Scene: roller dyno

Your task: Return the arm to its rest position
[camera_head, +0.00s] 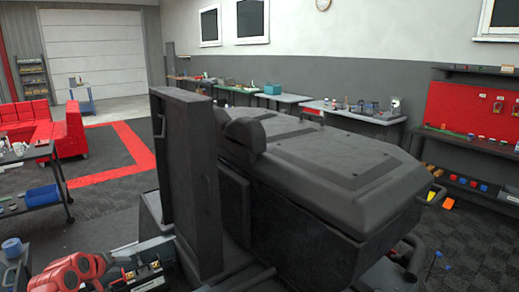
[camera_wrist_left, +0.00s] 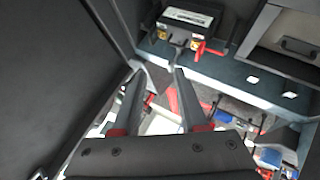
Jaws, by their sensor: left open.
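My left arm shows as red, rounded links at the bottom left of the head view, with its gripper (camera_head: 118,272) low beside a dark bench-like unit (camera_head: 165,252). In the left wrist view my left gripper (camera_wrist_left: 157,76) has its two grey fingers spread apart, with nothing between them. Beyond the fingertips is a dark box (camera_wrist_left: 200,25) with a pale label, yellow-marked terminals and a red clamp-like part (camera_wrist_left: 208,48). The fingers appear apart from the box. My right gripper is in neither view.
A large dark machine (camera_head: 335,165) with a tall upright panel (camera_head: 186,185) fills the middle and stands close to my left arm. A dark cart (camera_head: 35,200) stands at left. Open floor (camera_head: 112,155) lies between cart and machine.

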